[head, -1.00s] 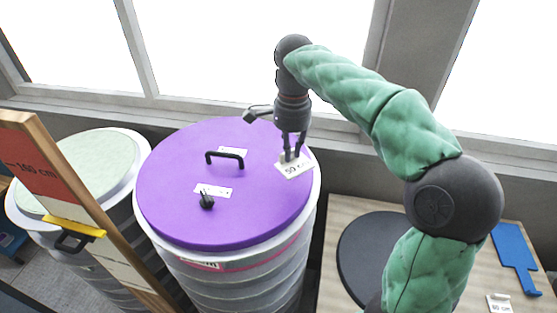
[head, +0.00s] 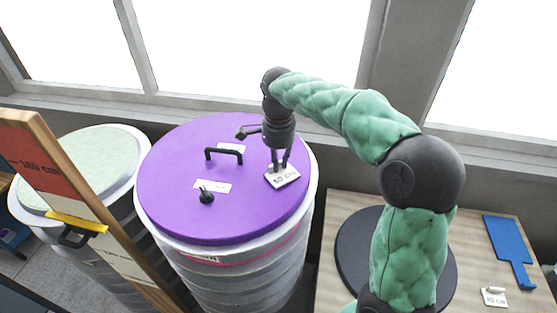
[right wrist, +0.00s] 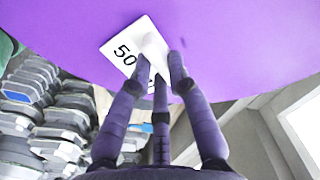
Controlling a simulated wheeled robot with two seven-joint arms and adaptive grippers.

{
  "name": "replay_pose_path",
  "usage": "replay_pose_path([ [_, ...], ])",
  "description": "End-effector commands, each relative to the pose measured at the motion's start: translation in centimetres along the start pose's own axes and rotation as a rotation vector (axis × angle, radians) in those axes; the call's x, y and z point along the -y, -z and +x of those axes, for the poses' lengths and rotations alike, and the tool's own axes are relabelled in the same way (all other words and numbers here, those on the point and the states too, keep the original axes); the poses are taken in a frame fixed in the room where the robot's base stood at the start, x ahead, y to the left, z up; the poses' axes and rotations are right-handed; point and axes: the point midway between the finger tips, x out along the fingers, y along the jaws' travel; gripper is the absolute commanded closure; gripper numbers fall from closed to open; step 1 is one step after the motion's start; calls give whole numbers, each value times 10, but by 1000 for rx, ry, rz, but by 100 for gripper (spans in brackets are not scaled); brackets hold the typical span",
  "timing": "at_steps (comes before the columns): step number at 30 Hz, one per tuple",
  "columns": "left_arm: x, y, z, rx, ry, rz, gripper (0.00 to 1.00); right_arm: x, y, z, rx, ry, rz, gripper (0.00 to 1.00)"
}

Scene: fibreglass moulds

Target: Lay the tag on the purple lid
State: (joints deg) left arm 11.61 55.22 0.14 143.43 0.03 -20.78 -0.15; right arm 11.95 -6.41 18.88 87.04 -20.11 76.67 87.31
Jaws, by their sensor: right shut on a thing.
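The purple lid (head: 165,170) sits on top of a ribbed whitish drum, with a black handle, a black knob and two white labels on it. My right gripper (head: 279,168) is over the lid's right part, shut on the white tag (head: 285,179). In the right wrist view the tag (right wrist: 128,45) shows a printed "50", partly hidden by the fingers (right wrist: 160,75), with the purple lid (right wrist: 235,45) behind it. The tag looks tilted and very close to the lid; I cannot tell whether it touches. My left gripper is not in view.
A wooden-framed board (head: 55,185) with a yellow clip stands at the left, before a pale green-lidded drum (head: 85,165). At right, a wooden table (head: 340,215) carries a black disc (head: 355,245), a blue tool (head: 505,240) and another tag (head: 494,297). A window wall stands behind.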

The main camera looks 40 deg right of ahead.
Motion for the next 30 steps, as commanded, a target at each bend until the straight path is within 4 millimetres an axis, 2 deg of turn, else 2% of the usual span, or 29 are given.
replay_pose_path([
  [4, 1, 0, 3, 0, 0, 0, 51, 0, 0, 4, 0, 0, 0, 100],
  [5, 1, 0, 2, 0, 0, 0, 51, 0, 0, 3, 0, 0, 0, 76],
  [6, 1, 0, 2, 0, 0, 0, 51, 0, 0, 3, 0, 0, 0, 65],
  [7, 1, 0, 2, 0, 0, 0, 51, 0, 0, 3, 0, 0, 0, 58],
  [20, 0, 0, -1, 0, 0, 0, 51, 0, 0, -3, 0, 1, 0, 58],
  [23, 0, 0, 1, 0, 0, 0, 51, 1, 0, -14, -1, 3, 0, 58],
  [30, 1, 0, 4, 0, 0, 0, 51, 1, 0, -61, 0, 5, 0, 58],
])
